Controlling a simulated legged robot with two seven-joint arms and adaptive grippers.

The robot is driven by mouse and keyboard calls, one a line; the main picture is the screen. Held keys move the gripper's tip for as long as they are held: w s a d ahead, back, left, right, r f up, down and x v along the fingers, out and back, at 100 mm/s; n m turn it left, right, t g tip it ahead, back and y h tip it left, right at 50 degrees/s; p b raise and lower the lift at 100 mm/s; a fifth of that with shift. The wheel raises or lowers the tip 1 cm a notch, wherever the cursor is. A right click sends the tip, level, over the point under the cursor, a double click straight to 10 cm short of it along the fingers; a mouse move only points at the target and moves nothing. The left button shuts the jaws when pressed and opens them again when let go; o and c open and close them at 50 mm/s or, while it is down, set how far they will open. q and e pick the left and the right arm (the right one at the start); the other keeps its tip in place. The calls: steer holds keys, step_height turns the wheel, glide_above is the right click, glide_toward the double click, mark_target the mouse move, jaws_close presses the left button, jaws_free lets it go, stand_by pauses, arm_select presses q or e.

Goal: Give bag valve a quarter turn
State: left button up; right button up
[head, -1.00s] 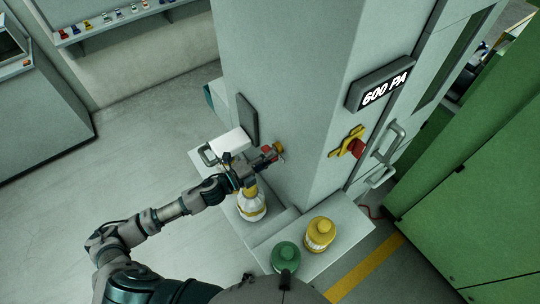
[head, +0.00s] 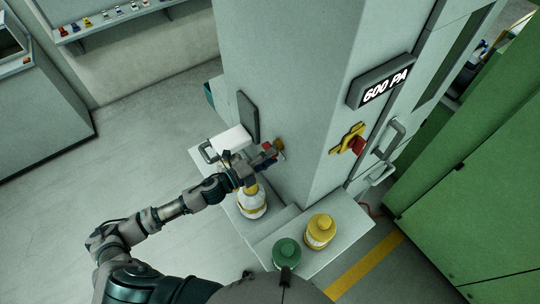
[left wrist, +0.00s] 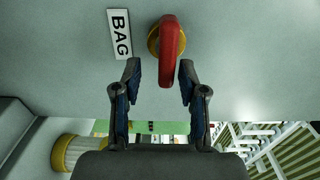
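The bag valve is a red lever handle (left wrist: 169,55) on a round yellow base (left wrist: 153,42), set in a pale grey wall. Beside it is a white label reading "BAG" (left wrist: 120,34). In the left wrist view the lever points down toward my gripper. My left gripper (left wrist: 160,78) is open, with one dark fingertip on each side of the lever's lower end; a gap shows on both sides. In the head view my left gripper (head: 270,153) is at the column's left face, partly covering the valve (head: 279,144). My right gripper is not in view.
A white and yellow bottle (head: 252,205) stands below my left gripper. A yellow bottle (head: 320,232) and a green one (head: 287,252) stand on the low ledge. A "600 PA" display (head: 383,88) and a red-and-yellow switch (head: 350,140) are on the right face.

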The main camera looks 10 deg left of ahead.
arm_select(q)
steer(key=shift+a+r, duration=0.1)
steer(key=v, duration=1.2)
steer(key=shift+w, duration=0.1)
stand_by(0.3)
